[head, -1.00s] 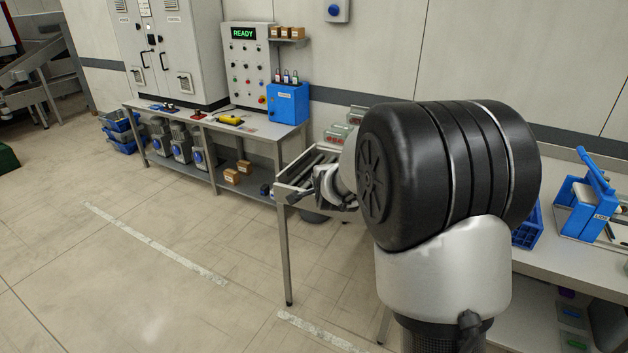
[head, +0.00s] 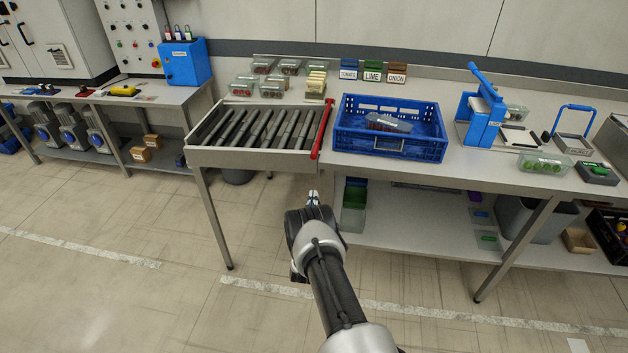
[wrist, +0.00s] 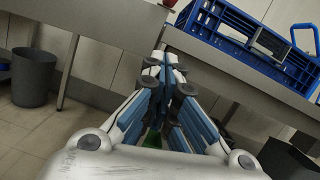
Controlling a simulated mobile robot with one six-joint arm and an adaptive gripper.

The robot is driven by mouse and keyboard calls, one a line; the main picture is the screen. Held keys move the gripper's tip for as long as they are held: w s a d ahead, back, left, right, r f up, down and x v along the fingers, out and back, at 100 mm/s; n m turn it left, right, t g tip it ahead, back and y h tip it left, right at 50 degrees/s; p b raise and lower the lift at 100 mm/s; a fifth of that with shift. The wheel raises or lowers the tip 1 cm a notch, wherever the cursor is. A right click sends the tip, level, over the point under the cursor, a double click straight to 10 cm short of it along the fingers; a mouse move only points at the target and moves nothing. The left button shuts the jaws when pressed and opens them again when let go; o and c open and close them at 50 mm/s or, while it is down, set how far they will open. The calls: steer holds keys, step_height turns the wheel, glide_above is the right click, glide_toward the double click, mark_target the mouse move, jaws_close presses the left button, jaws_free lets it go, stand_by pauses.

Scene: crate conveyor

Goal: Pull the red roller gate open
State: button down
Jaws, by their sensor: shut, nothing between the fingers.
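The red roller gate (head: 322,129) is a thin red bar across the right end of the roller conveyor (head: 246,157), between the rollers and the blue crate (head: 402,152). In the wrist view a small red part (wrist: 170,3) shows at the top edge; I cannot tell whether it is the gate. My gripper (head: 313,197) is in front of the bench and below its top, apart from the gate. In the wrist view my gripper (wrist: 166,58) has its fingers together with nothing between them.
The blue crate holds a clear packed item. The bench's front edge (wrist: 200,50) lies ahead of my gripper. Several clear tubs stand behind the rollers. A blue-handled device (head: 483,115) stands right of the crate. The floor in front is clear.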

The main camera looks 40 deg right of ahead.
steer(key=w+d+r+b, duration=0.1)
steer(key=w+d, duration=0.1)
steer(key=w+d+r+b, duration=0.1)
steer(key=w+d+r, duration=0.1)
steer(key=w+d+r+b, duration=0.1)
steer(key=w+d+r, duration=0.1)
steer(key=w, duration=0.1)
steer(key=shift+d+r+b, duration=0.15)
steer(key=shift+r+b, duration=0.05)
steer(key=shift+b, duration=0.15)
steer(key=shift+r, duration=0.4)
